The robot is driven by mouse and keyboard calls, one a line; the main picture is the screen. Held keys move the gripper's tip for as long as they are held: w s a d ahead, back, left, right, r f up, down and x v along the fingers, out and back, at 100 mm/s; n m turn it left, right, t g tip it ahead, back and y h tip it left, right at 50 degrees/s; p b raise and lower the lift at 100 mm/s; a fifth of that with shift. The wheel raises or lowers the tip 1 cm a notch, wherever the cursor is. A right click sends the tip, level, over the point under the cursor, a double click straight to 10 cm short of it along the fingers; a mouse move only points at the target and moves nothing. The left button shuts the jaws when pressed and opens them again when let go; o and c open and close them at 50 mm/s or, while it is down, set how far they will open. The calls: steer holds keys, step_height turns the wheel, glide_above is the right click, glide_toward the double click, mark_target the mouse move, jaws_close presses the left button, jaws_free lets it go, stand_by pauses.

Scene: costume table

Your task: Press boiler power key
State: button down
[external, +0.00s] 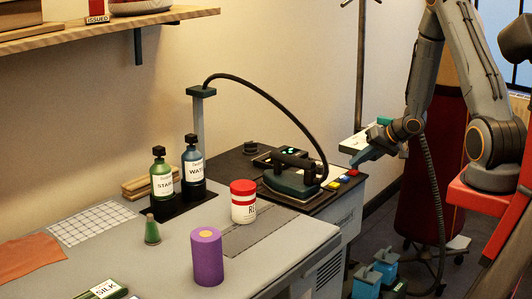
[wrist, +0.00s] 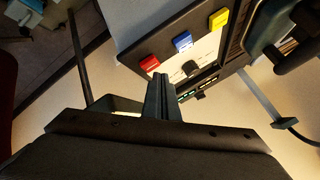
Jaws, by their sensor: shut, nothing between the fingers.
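The boiler's control panel (wrist: 207,47) carries a red key (wrist: 149,63), a blue key (wrist: 182,42) and a yellow key (wrist: 218,19) in a row. In the external view, the red key (external: 352,172), blue key (external: 344,179) and yellow key (external: 333,186) sit at the right end of the dark unit. I cannot read which one is marked power. My gripper (external: 356,164) is shut and empty, pointing down-left close to the red key. In the wrist view its closed fingertips (wrist: 159,78) appear just beside the red key. Whether they touch is unclear.
A steam iron (external: 293,174) with a hose rests left of the keys. A dark knob (wrist: 191,68) sits on the panel. A red-and-white tin (external: 243,202), a purple spool (external: 206,257) and two bottles stand on the table. A pole (external: 360,70) rises behind.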

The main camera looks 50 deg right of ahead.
mark_target(359, 173)
steer(key=shift+r, duration=0.3)
step_height(359, 173, up, 6)
steer(key=p, duration=0.8)
steer(key=shift+a, duration=0.1)
stand_by(0.5)
steer(key=s+a+n+g+b, duration=0.2)
steer(key=s+a, duration=0.3)
steer(key=a, duration=0.4)
steer(key=s+a+r+n+g+b, duration=0.1)
steer(key=s+a+n+g+b, duration=0.2)
steer(key=s+a+b, duration=0.2)
steer(key=s+a+n+g+h+b, duration=0.1)
steer(key=s+a, duration=0.5)
steer(key=a, duration=0.6)
steer(key=shift+a+r+n+g+b, duration=0.15)
steer(key=shift+a+n+g+b, duration=0.2)
steer(key=shift+n+g+b, duration=0.7)
